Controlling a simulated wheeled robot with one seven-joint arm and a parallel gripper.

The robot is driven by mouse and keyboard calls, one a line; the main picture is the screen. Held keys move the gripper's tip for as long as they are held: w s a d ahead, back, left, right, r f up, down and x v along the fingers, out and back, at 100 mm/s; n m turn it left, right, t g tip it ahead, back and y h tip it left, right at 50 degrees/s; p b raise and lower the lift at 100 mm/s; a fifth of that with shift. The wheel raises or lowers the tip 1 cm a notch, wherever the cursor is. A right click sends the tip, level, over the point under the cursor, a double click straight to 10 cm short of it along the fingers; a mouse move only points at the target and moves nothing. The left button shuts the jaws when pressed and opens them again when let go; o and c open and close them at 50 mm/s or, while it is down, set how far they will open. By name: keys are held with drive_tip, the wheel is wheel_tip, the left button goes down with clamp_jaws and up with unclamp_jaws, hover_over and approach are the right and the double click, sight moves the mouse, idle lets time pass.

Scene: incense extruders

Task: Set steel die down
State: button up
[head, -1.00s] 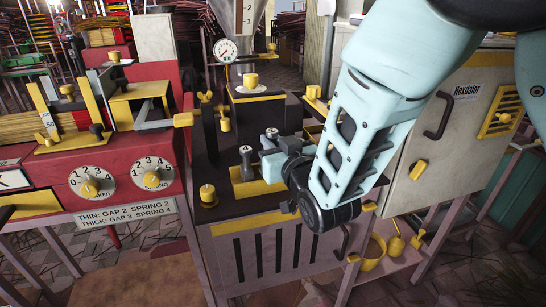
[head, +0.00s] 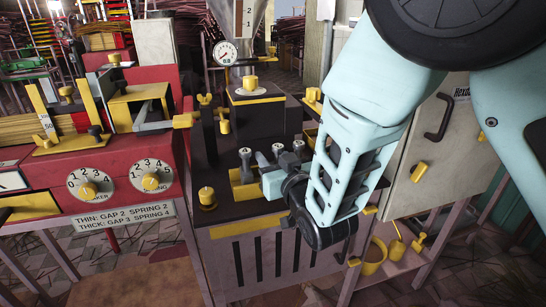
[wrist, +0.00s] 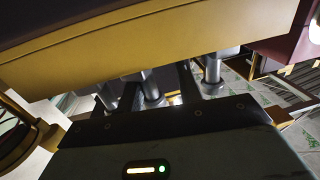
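Three grey steel dies with rounded tops stand upright by the yellow-edged holder on the dark bench: a left die (head: 245,158), a middle die (head: 278,151) and a right die (head: 298,148). The yellow holder (head: 241,191) is partly hidden by my gripper (head: 266,181), which is low at its right front. The wrist view shows several steel posts under a yellow edge, one post (wrist: 151,88) between my dark fingers with space beside it. My fingers look open; the tips are partly hidden under the yellow edge.
A dark press with a pressure gauge (head: 227,52) stands behind. A red machine with two dials (head: 151,181) is at left. A yellow knob (head: 207,196) stands at the bench's front left. A pale cabinet (head: 445,150) is at right, partly behind my arm.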

drive_tip(key=p+v, duration=1)
drive_tip(key=v, duration=0.2)
drive_tip(key=shift+r+p, duration=0.2)
drive_tip(key=shift+p, duration=0.15)
